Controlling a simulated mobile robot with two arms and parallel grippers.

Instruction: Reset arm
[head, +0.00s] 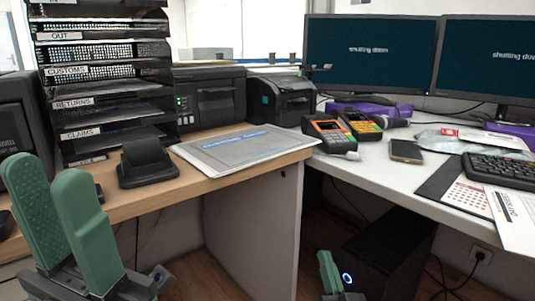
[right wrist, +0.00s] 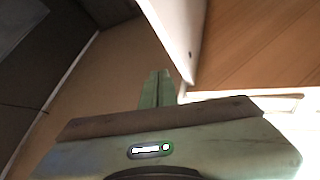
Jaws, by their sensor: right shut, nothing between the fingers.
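My left gripper (head: 47,172) is large at the lower left of the head view, its two green fingers pointing up and standing apart, with nothing visible between them. My right gripper (head: 328,262) is low in the head view, below the gap between the desks and in front of a dark computer case. The right wrist view shows its green fingers (right wrist: 157,88) together, with nothing held. The floor and a pale desk panel lie beyond them.
The wooden counter (head: 284,157) bears label trays (head: 100,110), a black stand (head: 147,165), a printer (head: 210,98) and a flat grey pad (head: 240,148). The white desk (head: 375,172) bears card terminals (head: 330,130), a phone (head: 406,151) and a keyboard (head: 500,170). A computer case (head: 395,250) stands below.

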